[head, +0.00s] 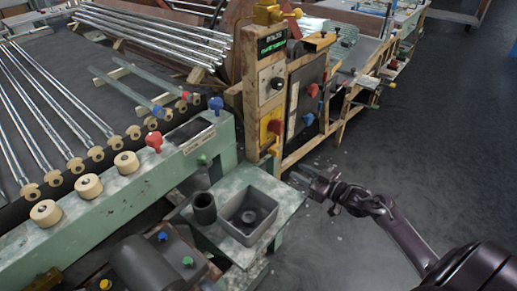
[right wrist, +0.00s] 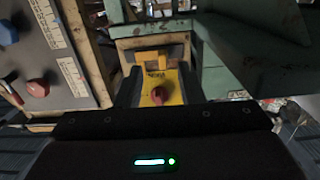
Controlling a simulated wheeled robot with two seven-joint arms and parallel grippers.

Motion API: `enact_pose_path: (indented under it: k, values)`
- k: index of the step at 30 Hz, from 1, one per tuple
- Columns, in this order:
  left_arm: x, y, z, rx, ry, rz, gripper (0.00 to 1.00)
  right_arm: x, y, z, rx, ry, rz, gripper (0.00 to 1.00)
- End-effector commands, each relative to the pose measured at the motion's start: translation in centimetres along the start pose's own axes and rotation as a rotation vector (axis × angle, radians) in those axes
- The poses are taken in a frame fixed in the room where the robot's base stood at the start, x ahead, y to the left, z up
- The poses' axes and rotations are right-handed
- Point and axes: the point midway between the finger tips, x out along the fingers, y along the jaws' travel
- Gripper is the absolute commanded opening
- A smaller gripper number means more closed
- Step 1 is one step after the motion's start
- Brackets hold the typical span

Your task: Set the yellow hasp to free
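A yellow plate (right wrist: 163,86) with a red knob (right wrist: 157,95) is ahead of my right gripper in the right wrist view, on a wooden frame. An orange-yellow bar (right wrist: 151,56) sits just above the plate's small dark lettering; I cannot tell whether this bar or the plate is the hasp, nor its setting. In the head view a yellow plate (head: 268,132) with a red knob (head: 275,127) is low on the wooden post. My right gripper (head: 309,178) is open and empty, right of the post and apart from it. Its fingers flank the plate in the right wrist view (right wrist: 157,88). My left gripper is not in view.
A green ledge (head: 285,197) with a grey square tray (head: 232,219) and a dark cup (head: 204,207) is left of my right gripper. A grey panel (right wrist: 60,55) with blue and red knobs stands at left in the wrist view. Floor at right is clear.

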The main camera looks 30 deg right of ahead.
Motion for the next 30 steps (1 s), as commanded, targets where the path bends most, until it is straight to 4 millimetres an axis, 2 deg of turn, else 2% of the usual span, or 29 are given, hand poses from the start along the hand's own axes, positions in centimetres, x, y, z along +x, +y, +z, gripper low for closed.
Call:
enact_pose_path:
  k: [1, 3, 8, 15, 21, 30]
  values:
    - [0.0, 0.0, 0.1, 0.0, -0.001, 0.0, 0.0, 0.9, 0.5, -2.9, -0.024, 0.057, -0.004, 0.35]
    - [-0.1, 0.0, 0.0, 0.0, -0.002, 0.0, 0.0, 1.0, 0.5, -3.2, -0.026, 0.061, -0.006, 0.35]
    - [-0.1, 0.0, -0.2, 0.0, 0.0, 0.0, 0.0, 2.2, 0.4, -3.0, -0.023, 0.058, -0.006, 0.35]
    - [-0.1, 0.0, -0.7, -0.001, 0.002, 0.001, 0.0, 6.0, 0.4, -3.0, -0.021, 0.054, -0.005, 0.35]
    - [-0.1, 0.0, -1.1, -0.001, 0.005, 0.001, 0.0, 8.1, 0.4, -3.0, -0.021, 0.051, -0.005, 0.35]
    - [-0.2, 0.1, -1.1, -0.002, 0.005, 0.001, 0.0, 8.6, 0.3, -2.9, -0.021, 0.048, -0.005, 0.35]
